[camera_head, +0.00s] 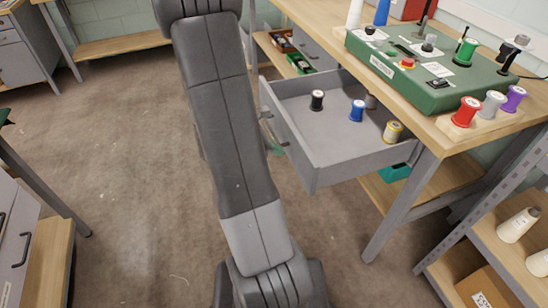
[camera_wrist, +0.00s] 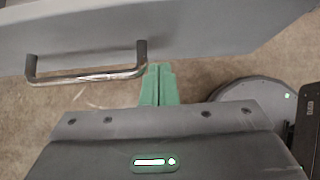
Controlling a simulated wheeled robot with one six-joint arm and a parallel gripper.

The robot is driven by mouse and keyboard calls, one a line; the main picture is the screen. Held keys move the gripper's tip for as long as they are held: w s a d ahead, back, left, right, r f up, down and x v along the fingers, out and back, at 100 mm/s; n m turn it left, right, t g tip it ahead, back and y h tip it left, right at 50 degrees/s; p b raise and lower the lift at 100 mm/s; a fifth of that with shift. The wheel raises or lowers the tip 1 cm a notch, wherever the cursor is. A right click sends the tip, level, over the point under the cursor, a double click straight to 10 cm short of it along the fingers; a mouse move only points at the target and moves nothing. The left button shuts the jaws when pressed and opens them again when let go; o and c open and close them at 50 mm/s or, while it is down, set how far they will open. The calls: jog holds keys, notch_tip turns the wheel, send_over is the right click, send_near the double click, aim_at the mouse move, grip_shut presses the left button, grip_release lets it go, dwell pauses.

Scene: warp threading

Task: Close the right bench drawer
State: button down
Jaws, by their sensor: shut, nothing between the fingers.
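The right bench drawer (camera_head: 345,148) is pulled well out from under the bench. It is grey and holds several thread spools, among them a black one (camera_head: 317,100), a blue one (camera_head: 357,110) and a gold one (camera_head: 392,131). In the wrist view the grey drawer front (camera_wrist: 215,28) runs across the top, with its metal bar handle (camera_wrist: 90,76) left of centre. My gripper (camera_wrist: 158,70) is shut and empty, its green fingertips close by the right end of the handle. I cannot tell whether they touch the drawer. In the head view my arm mostly hides the gripper.
The bench top (camera_head: 437,128) carries a green control box (camera_head: 420,70) and red, grey and purple spools near its edge. A shelf rack (camera_head: 490,235) with white cones stands at the lower right. Another drawer cabinet (camera_head: 18,225) stands at the left. Carpeted floor between is open.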

jog(key=shift+w+d, duration=0.25)
jog(key=shift+d, duration=0.8)
jog(key=b, duration=0.3)
send_over(374, 136)
jog(key=shift+s+a+r, duration=0.1)
jog(key=shift+s+a, duration=0.15)
jog(key=shift+a, duration=0.05)
jog(key=shift+w+d+r+p, duration=0.1)
jog(key=shift+d+p, duration=0.15)
jog(key=shift+p, duration=0.05)
jog(key=shift+d+r, duration=0.1)
